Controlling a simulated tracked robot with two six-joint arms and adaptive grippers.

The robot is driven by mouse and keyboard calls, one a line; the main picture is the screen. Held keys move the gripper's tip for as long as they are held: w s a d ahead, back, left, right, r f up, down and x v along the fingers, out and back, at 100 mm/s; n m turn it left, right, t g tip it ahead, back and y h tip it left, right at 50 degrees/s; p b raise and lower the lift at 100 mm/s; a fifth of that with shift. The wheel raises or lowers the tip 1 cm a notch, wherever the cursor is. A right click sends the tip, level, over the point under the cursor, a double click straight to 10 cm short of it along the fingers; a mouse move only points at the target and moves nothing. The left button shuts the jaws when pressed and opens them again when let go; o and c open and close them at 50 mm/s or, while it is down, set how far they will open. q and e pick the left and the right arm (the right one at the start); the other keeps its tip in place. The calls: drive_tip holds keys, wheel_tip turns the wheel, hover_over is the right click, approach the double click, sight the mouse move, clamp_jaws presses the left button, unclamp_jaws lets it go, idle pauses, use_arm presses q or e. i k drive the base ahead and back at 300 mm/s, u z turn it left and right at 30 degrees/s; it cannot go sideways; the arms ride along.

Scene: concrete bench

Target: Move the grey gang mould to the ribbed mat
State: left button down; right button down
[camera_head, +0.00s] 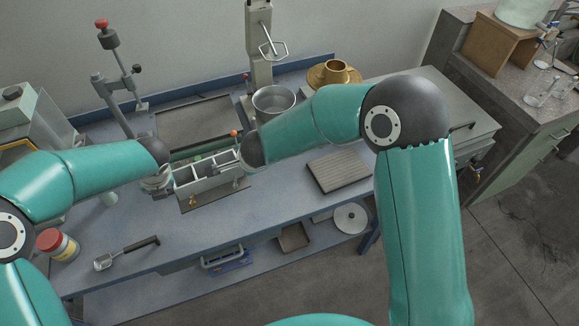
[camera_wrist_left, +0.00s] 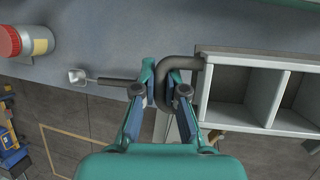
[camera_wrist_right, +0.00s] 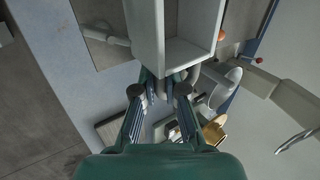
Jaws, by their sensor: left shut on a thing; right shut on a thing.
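The grey gang mould (camera_head: 208,183) is a long open box with compartments, between my two grippers in the head view. It also shows in the left wrist view (camera_wrist_left: 236,90) and at the top of the right wrist view (camera_wrist_right: 182,55). My left gripper (camera_wrist_left: 163,92) is shut on the dark looped handle (camera_wrist_left: 190,64) at one end. My right gripper (camera_wrist_right: 163,88) is shut at the other end; its handle is mostly hidden. The mould looks level; I cannot tell its height above the bench. The ribbed mat (camera_head: 340,171) lies flat and bare to its right, beyond my right gripper.
A metal pot (camera_head: 273,101) and a brass vessel (camera_head: 335,71) stand behind my right arm. A grey tray (camera_head: 199,121) lies behind the mould. A red-lidded jar (camera_head: 56,244) and a scoop (camera_head: 125,253) are at front left. The bench front between scoop and mat is clear.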

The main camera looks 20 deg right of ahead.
sight(340, 168)
drive_tip(key=u, duration=2.25)
drive_tip(key=i, duration=0.1)
drive_tip(key=z, duration=2.95)
drive_tip(key=i, duration=0.2)
drive_tip(key=z, duration=1.8)
drive_tip(key=k, duration=0.5)
drive_tip(key=u, duration=0.5)
